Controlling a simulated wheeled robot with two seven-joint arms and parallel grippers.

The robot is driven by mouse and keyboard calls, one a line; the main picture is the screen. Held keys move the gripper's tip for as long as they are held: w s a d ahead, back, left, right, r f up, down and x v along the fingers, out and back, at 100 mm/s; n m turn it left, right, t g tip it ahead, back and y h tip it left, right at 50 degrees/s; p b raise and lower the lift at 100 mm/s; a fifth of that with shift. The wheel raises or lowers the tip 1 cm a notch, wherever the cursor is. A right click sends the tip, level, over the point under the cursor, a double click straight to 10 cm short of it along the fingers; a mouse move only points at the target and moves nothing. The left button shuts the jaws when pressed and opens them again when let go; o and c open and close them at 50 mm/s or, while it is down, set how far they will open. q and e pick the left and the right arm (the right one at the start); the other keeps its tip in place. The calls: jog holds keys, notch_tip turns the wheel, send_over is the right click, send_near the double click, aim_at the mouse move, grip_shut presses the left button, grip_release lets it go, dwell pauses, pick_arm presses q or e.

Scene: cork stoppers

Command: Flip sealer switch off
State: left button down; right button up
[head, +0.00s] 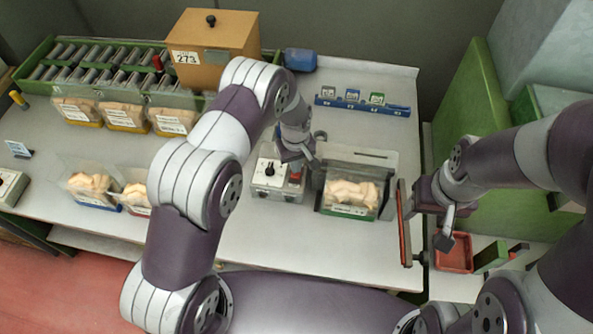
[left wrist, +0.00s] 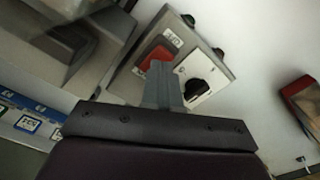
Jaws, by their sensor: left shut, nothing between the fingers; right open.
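The sealer's control box (head: 262,192) stands on the table with a black knob (head: 269,169) and a red switch (head: 295,177). In the left wrist view, the red switch (left wrist: 157,57) and black knob (left wrist: 195,89) sit on the box's pale face. My left gripper (head: 293,160) is shut and empty, right at the red switch. In the left wrist view its fingers (left wrist: 162,84) overlap the switch's lower edge; I cannot tell whether they touch it. The switch's position is unclear. My right gripper (head: 428,215) is open, right of the table's edge.
A clear bag of corks (head: 350,195) stands at the grey sealer (head: 370,157), right of the box. Other bags (head: 90,183) stand to the left. A wooden box (head: 215,45) and blue rack (head: 362,105) are behind. A red-faced bar (head: 404,222) stands at the table's right edge.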

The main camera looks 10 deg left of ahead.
pick_arm(q)
jog(key=shift+f+b, duration=1.05)
jog(key=shift+f, duration=0.25)
dwell(0.4)
jog(key=shift+r, duration=0.1)
notch_tip(320, 180, up, 7)
jog(key=p, duration=0.4)
jog(key=shift+p, duration=0.4)
jog(key=s+a+r+m+b, duration=0.3)
jog(key=s+r, duration=0.3)
jog(key=s, duration=0.4)
jog(key=s+a+r+m+t+b, duration=0.1)
jog(key=s+a+r+m+b, duration=0.2)
jog(key=s+r, duration=0.4)
jog(key=shift+s+a+r+b, duration=0.15)
jog(key=shift+s+a+b, duration=0.3)
jog(key=shift+s+a, duration=0.9)
